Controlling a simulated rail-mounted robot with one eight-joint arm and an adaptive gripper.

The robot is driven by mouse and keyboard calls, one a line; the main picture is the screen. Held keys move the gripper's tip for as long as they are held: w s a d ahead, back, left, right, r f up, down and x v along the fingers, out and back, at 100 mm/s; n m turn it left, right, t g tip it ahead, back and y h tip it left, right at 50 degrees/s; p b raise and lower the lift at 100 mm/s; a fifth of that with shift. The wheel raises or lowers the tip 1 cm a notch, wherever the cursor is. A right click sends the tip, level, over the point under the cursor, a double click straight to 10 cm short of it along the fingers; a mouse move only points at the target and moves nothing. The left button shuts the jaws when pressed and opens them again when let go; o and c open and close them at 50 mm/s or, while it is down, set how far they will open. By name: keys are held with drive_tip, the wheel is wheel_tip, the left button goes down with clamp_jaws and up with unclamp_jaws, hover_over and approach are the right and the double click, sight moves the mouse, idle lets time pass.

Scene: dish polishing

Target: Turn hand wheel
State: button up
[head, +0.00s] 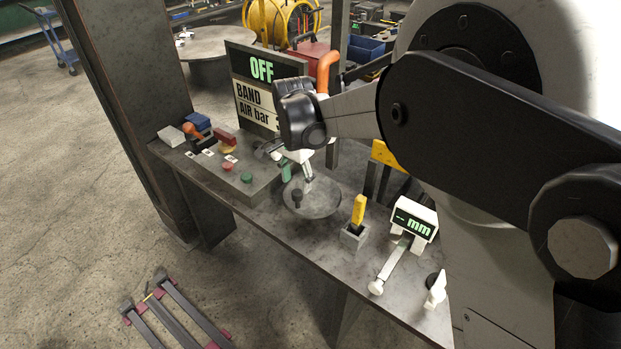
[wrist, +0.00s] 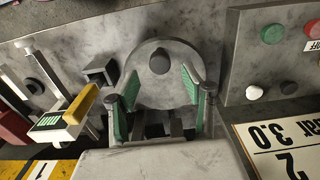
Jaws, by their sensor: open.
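The hand wheel (head: 325,205) is a round grey disc with a dark upright knob (head: 297,197) near its edge. It lies flat on the grey bench. In the wrist view the wheel (wrist: 150,98) is straight ahead, with the knob (wrist: 160,61) toward its upper part. My gripper (head: 297,178) hangs just above the wheel, pointing down. In the wrist view my gripper (wrist: 158,76) is open and empty, its green-padded fingers spread left and right. The knob appears between and beyond the fingertips. I cannot tell the exact height gap.
A control panel with red and green buttons (head: 246,177) is left of the wheel. A display board (head: 262,95) reads OFF, BAND and AIR bar behind it. A yellow-handled tool in a block (head: 358,210) and a mm gauge (head: 413,222) stand to the right.

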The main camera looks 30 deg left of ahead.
sight(297, 192)
drive_tip(key=shift+f, duration=2.45)
clamp_jaws()
